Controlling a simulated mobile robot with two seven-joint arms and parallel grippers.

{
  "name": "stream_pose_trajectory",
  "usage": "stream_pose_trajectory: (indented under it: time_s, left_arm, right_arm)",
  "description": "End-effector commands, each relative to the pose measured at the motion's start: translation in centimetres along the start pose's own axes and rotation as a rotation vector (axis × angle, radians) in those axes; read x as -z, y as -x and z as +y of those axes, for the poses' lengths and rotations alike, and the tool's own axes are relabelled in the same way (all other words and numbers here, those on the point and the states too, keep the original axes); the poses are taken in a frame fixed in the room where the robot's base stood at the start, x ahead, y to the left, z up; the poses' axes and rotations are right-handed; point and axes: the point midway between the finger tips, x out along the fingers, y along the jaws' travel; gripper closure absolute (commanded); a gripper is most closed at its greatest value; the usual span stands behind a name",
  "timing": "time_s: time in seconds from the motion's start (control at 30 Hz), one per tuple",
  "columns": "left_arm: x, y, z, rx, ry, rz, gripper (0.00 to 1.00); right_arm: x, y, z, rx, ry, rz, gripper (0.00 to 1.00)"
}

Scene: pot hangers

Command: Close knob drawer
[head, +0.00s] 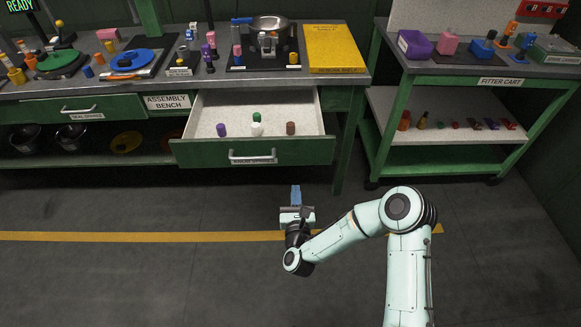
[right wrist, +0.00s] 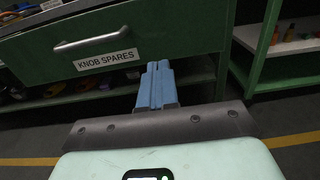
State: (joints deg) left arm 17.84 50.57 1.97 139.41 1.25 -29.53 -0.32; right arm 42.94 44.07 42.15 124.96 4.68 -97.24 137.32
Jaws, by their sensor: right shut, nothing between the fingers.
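The knob drawer (head: 252,152) is pulled open from the assembly bench, with a green front and a silver bar handle (head: 252,157). Several knobs stand inside it: a purple one (head: 221,129), a white one (head: 257,129) and a brown one (head: 291,128), with a green one (head: 257,117) behind. My right gripper (head: 296,194) is shut and empty, in front of and below the drawer front, right of the handle. In the right wrist view the blue fingers (right wrist: 156,85) point toward the drawer front (right wrist: 190,35), labelled KNOB SPARES, near its lower right. My left gripper is not in view.
A closed drawer (head: 80,109) sits to the left in the bench. A lower shelf (head: 95,150) holds bowls. The fitter cart (head: 455,75) stands to the right. The floor (head: 150,275) in front of the bench is clear.

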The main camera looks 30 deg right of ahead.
Motion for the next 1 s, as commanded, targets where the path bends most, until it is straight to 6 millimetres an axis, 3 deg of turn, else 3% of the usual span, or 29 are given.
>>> stream_pose_trajectory:
  time_s: [0.6,0.8,1.0]
  left_arm:
    - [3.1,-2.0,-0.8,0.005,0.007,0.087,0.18]
    - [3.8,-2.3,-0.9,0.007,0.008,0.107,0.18]
    - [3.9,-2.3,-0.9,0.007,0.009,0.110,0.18]
  right_arm:
    - [0.1,-11.4,0.1,-0.001,0.003,0.000,1.00]
    - [0.1,-13.2,0.1,-0.003,0.004,0.003,1.00]
    - [0.1,-13.5,0.1,-0.004,0.005,0.004,1.00]
